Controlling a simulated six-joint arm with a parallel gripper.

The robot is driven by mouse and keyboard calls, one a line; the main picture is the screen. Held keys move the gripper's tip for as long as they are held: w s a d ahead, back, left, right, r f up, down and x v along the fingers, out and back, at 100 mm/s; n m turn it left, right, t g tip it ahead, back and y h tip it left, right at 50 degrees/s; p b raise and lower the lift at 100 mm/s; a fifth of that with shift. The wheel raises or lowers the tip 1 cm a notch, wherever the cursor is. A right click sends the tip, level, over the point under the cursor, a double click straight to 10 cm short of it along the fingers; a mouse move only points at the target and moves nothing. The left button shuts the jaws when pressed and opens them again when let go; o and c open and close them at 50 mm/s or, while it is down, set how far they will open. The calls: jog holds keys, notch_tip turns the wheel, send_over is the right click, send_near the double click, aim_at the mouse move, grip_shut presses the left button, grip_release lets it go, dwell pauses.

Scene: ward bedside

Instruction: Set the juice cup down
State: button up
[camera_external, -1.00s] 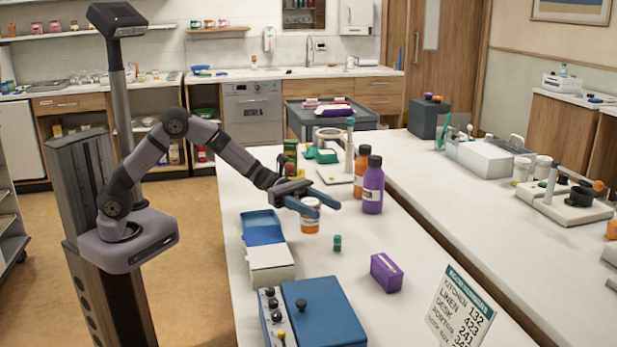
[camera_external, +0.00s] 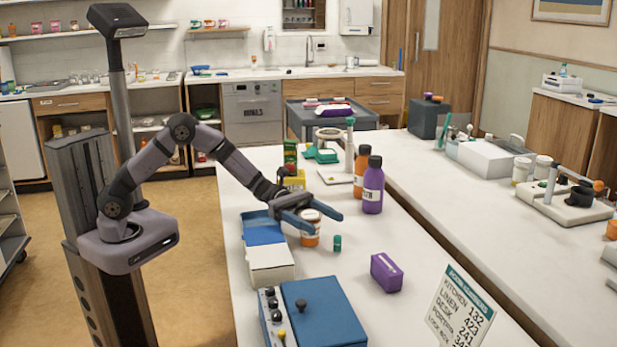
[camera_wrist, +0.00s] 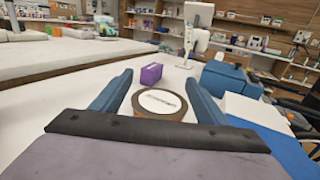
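The cup (camera_external: 311,238) is orange with a white band and stands upright between the fingers of my gripper (camera_external: 321,220) over the white counter. In the wrist view it shows as a round pale top with a brown rim (camera_wrist: 160,104), between the two blue fingers of my gripper (camera_wrist: 160,88). My gripper is shut on the cup; its fingers hide part of the cup's side in the external view. I cannot tell whether its base touches the counter (camera_external: 345,285).
A purple box (camera_external: 386,272) stands farther right.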

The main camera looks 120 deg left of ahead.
jog(key=shift+r, duration=0.25)
jog(key=b+v, duration=0.1)
jog(key=v, duration=1.1)
